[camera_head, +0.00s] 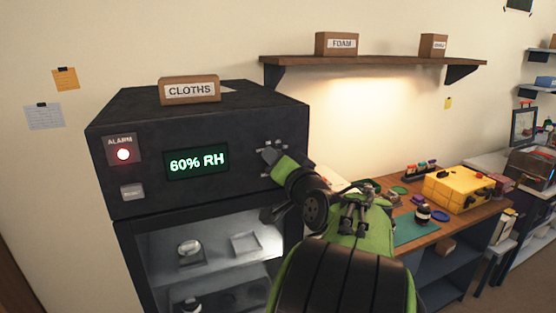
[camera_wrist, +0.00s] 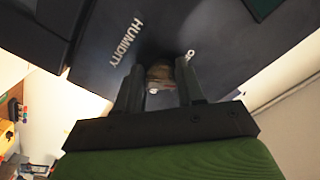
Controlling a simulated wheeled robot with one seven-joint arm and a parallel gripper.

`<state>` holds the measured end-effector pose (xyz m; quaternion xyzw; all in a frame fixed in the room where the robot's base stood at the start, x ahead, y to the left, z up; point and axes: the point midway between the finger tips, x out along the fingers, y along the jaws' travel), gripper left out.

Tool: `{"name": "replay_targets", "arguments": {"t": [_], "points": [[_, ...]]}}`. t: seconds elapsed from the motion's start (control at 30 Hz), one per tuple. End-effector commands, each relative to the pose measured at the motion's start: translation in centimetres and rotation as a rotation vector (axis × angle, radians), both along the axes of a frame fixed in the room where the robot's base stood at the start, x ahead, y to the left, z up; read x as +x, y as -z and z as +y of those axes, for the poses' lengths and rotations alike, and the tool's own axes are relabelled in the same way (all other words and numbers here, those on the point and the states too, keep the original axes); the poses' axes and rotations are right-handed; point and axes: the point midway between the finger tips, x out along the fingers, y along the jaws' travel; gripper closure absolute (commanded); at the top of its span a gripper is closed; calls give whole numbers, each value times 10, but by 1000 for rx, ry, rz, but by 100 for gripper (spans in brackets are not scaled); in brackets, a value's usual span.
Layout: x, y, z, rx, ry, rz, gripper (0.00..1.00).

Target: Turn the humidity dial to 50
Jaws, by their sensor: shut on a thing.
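The dark dry cabinet (camera_head: 230,119) stands at the left with a green display (camera_head: 196,162) that reads 60% RH. In the wrist view the word HUMIDITY (camera_wrist: 128,40) is printed on its panel beside the humidity dial (camera_wrist: 160,72). My gripper (camera_wrist: 160,88) is shut on the dial, one finger on each side of it. In the head view my gripper (camera_head: 268,153) is at the right of the display, and my wrist hides most of the dial. The dial's pointer and scale marks cannot be read clearly.
A CLOTHS box (camera_head: 190,89) sits on top of the cabinet. A workbench with a yellow case (camera_head: 458,188) stands to the right, under a wall shelf (camera_head: 375,62).

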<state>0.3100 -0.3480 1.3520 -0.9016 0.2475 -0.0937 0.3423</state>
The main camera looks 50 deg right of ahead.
Motion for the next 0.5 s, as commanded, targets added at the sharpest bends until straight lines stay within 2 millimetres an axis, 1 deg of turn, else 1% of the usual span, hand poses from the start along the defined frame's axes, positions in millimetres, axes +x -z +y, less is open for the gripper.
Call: {"name": "replay_targets", "arguments": {"t": [0.2, 0.5], "points": [[0, -1, 0, 99, 1, -60, 92], [0, -1, 0, 159, 1, -96, 92]]}}
